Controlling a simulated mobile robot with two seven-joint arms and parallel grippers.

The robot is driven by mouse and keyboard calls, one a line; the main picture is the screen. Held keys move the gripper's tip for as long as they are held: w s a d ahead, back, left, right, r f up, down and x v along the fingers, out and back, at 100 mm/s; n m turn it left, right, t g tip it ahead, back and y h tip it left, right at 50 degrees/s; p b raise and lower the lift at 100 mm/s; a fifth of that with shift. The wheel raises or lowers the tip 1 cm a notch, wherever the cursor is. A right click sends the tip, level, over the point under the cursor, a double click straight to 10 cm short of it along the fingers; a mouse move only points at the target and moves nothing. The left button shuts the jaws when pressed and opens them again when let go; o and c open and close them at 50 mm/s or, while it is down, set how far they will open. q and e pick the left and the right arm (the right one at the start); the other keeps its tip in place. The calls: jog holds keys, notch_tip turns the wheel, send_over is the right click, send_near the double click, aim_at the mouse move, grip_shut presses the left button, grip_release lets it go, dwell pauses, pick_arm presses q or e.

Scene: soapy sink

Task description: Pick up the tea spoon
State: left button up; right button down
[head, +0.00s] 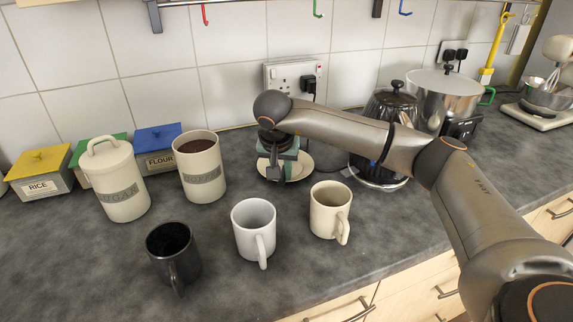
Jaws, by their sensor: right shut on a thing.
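My right gripper (275,172) points down at the left side of a small pale saucer (304,168) at the back of the counter. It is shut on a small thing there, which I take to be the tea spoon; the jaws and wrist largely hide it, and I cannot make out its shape. My left gripper is not in view.
A black mug (173,250), a white mug (254,228) and a cream mug (330,209) stand in front. An open canister (201,170) and a lidded canister (115,180) stand left. A dark kettle (388,108) and steel pot (448,95) stand right, close to my arm.

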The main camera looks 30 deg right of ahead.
dwell(0.3)
jog(key=shift+r, duration=0.55)
notch_tip(320, 180, up, 2)
jog(key=shift+w+r, duration=0.1)
jog(key=shift+r, duration=0.05)
jog(key=s+d+r, duration=0.3)
jog(key=s+r, duration=0.6)
jog(key=s, duration=0.4)
jog(key=shift+s+d+r, duration=0.3)
jog(key=shift+s+r, duration=0.05)
